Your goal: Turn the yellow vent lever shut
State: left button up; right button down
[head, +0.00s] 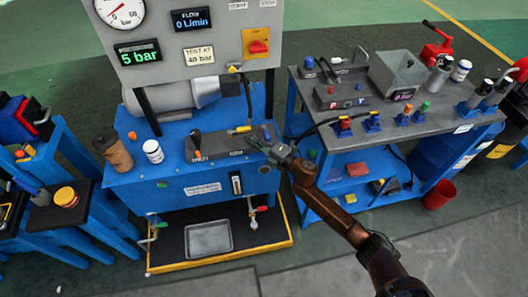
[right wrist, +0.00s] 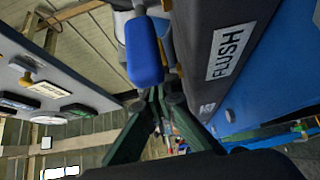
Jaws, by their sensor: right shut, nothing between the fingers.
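My right gripper (head: 272,147) is shut and empty over the right end of the dark block on the blue bench in the head view. Its dark green fingers (right wrist: 158,112) meet in the right wrist view, close by a blue handle (right wrist: 145,50) beside a plate marked FLUSH. I cannot tell whether they touch that handle. My left gripper is out of view.
The gauge panel (head: 215,65) rises behind, reading 5 bar and 0 L/min. A brown bottle (head: 113,150) and white jar (head: 152,151) stand left. A cluttered side table (head: 430,130) stands right.

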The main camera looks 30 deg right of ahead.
jog(key=s, duration=0.1)
jog(key=s+p, duration=0.1)
jog(key=s, duration=0.1)
jog(key=shift+a+r, duration=0.2)
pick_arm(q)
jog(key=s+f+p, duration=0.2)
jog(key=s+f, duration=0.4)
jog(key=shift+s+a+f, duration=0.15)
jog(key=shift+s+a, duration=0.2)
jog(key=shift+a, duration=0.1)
pick_arm(e)
jog(key=d+v, duration=0.1)
jog(key=v, duration=0.8)
jog(key=shift+f, duration=0.15)
jog(key=shift+d+f, duration=0.1)
jog(key=shift+d, duration=0.1)
